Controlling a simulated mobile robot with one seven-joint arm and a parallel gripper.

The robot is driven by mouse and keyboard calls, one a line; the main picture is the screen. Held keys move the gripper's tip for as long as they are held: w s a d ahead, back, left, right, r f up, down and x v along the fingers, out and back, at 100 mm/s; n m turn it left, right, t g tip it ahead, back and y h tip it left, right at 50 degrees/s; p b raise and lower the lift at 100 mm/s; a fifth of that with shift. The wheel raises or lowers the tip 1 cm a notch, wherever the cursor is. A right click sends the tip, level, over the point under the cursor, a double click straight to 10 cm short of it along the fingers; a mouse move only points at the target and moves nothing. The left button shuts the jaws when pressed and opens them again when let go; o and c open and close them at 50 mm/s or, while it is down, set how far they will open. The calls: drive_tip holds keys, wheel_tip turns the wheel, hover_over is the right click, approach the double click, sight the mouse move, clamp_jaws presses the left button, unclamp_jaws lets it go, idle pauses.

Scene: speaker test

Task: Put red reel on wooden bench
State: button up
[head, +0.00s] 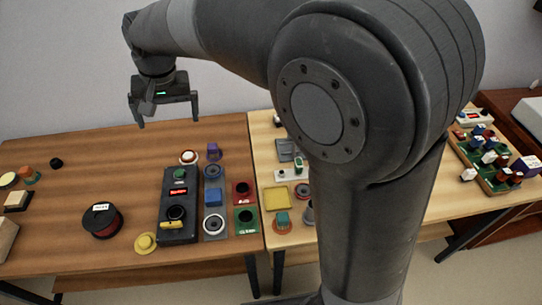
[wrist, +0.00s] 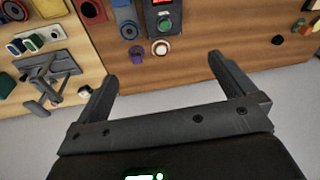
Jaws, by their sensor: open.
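A dark reel with a dull red side and a white label (head: 103,222) lies on the brown wooden bench (head: 90,165) at the left in the head view. It appears to be the red reel; I cannot make it out in the wrist view. My gripper (head: 167,115) is open and empty, raised above the back edge of the benches, up and to the right of the reel and well apart from it. In the wrist view, my gripper (wrist: 163,62) shows its two fingers spread with nothing between them. A lighter wooden bench (head: 262,155) adjoins on the right.
Red, blue and green pieces crowd the bench join. A tray of small parts (head: 495,160) sits far right. My arm hides part of the lighter bench.

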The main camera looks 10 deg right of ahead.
drive_tip(key=s+d+r+t, duration=0.15)
drive_tip(key=s+d, duration=0.25)
drive_tip(key=d, duration=0.5)
drive_tip(key=s+d+r, duration=0.3)
drive_tip(key=d, duration=0.7)
drive_tip(key=s+d+f+m+t+h, duration=0.1)
drive_tip(key=s+d+f, duration=0.3)
drive_tip(key=s+d, duration=0.7)
drive_tip(key=shift+s+m+t+h, duration=0.3)
drive_tip(key=shift+s+t, duration=0.4)
drive_tip(key=shift+t, duration=0.05)
